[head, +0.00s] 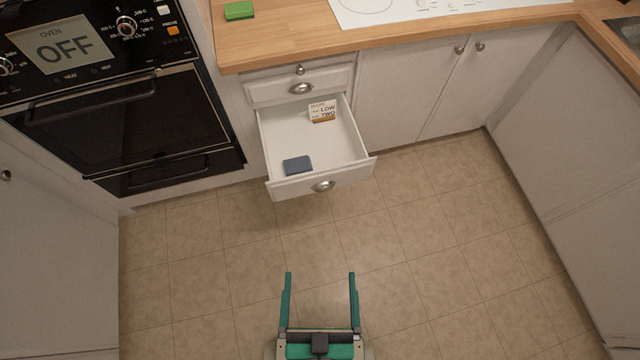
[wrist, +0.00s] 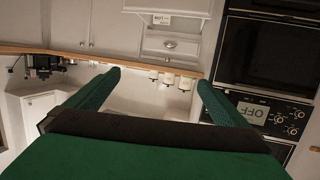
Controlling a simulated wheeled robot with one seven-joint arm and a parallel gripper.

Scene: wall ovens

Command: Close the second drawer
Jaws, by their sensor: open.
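The open drawer (head: 323,187) is white with a metal cup handle (head: 323,186). It is pulled well out below a shut drawer (head: 325,84). Inside it lie a small box (head: 322,111) printed "LOW TWO" at the back and a flat blue item (head: 297,165) near the front left. In the wrist view, which is upside down, the open drawer (wrist: 170,7) shows at the top edge. My gripper (head: 320,273) is open and empty, with its two green fingers apart. In the head picture it is below the drawer front and clear of it; the fingers also show in the wrist view (wrist: 160,77).
A black wall oven (head: 130,110) with an "OFF" display stands left of the drawers. A wooden counter (head: 280,35) with a green sponge (head: 239,11) and a white hob (head: 400,8) is above. White cupboards (head: 440,90) are at right. The tiled floor (head: 230,250) is clear.

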